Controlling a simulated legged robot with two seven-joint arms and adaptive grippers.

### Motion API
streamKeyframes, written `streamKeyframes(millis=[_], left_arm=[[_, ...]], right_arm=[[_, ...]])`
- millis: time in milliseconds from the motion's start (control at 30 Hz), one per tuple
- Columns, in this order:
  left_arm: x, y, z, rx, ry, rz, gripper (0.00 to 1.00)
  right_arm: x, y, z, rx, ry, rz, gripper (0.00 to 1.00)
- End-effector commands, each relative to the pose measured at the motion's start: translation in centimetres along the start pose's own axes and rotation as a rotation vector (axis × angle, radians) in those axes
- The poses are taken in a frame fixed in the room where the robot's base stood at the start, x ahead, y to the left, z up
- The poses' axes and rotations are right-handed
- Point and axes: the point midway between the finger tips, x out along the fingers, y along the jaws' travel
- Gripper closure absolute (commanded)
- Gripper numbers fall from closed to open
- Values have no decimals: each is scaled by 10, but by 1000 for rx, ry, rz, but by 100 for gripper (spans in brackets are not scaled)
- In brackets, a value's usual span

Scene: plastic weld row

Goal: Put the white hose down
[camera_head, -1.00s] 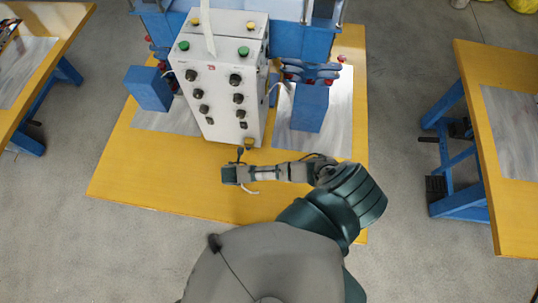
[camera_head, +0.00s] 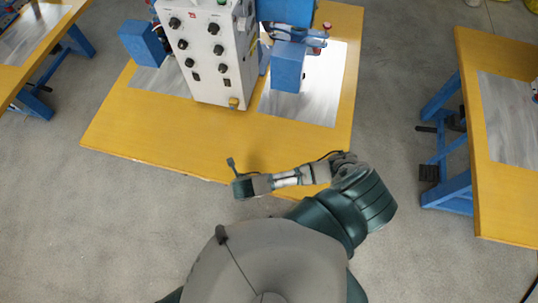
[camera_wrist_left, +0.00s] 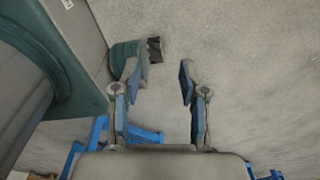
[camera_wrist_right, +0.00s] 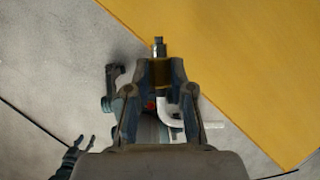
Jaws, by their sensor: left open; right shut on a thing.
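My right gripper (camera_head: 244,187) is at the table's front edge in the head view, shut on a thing. In the right wrist view, its fingers (camera_wrist_right: 163,76) close around a brownish block with a metal tip. A white bent tube, which looks like the white hose (camera_wrist_right: 182,117), shows between and beside the fingers, with one end sticking out to the right. How the hose joins the block is hidden. My left gripper (camera_wrist_left: 158,76) is open and empty above the grey floor in the left wrist view. It does not show in the head view.
The yellow table (camera_head: 190,140) has clear room in front of the white control box (camera_head: 213,60). A blue block-shaped part (camera_head: 288,67) stands over the grey plate (camera_head: 305,105). Another yellow table (camera_head: 487,200) is at the right, across bare floor.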

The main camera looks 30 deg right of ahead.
Motion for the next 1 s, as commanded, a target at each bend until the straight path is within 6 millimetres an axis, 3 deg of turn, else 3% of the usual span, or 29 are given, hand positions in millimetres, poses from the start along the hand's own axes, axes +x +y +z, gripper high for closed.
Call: streamKeyframes(millis=[167, 467, 600, 867, 1000], left_arm=[[0, 2, 7, 0, -9, 2, 57], [-5, -6, -38, 0, 54, -6, 57], [-6, -5, -32, 0, 45, -6, 57], [-7, -1, -8, 0, 10, -1, 57], [-7, -1, -10, 0, 12, -1, 57]], right_arm=[[4, -8, 11, -27, -3, 7, 100], [38, -58, 69, -24, -5, 6, 100], [50, -75, 90, -24, -5, 9, 100], [62, -91, 110, -24, -6, 9, 100], [84, -90, 100, -25, 0, 11, 100]])
